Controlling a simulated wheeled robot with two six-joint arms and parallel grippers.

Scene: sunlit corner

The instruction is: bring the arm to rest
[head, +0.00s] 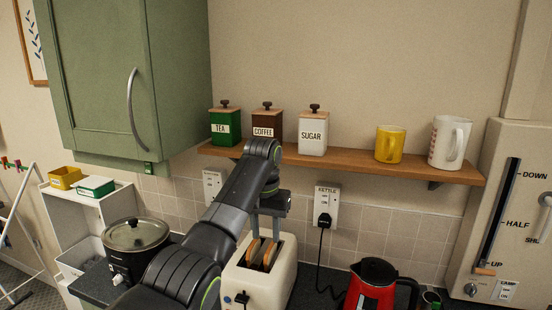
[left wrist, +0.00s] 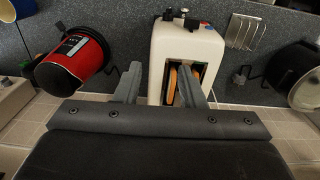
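My left arm reaches up from the bottom of the head view, and its wrist is bent down in front of the shelf. My left gripper (head: 267,225) points down above the cream toaster (head: 285,276). In the left wrist view the two fingers of the left gripper (left wrist: 160,82) stand apart with nothing visible held between them. The toaster (left wrist: 208,48) is just beyond them there. Bread slices (head: 263,252) stand in its slot, partly hidden by a finger in the left wrist view. My right gripper is not in view.
A wooden shelf (head: 370,167) holds a tea canister (head: 224,128), coffee canister (head: 267,124), sugar canister (head: 313,136), yellow mug (head: 389,144) and white mug (head: 449,142). A red kettle (head: 369,289) is right of the toaster. A dark cooker (head: 135,246) is left. A green cupboard (head: 100,80) hangs above.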

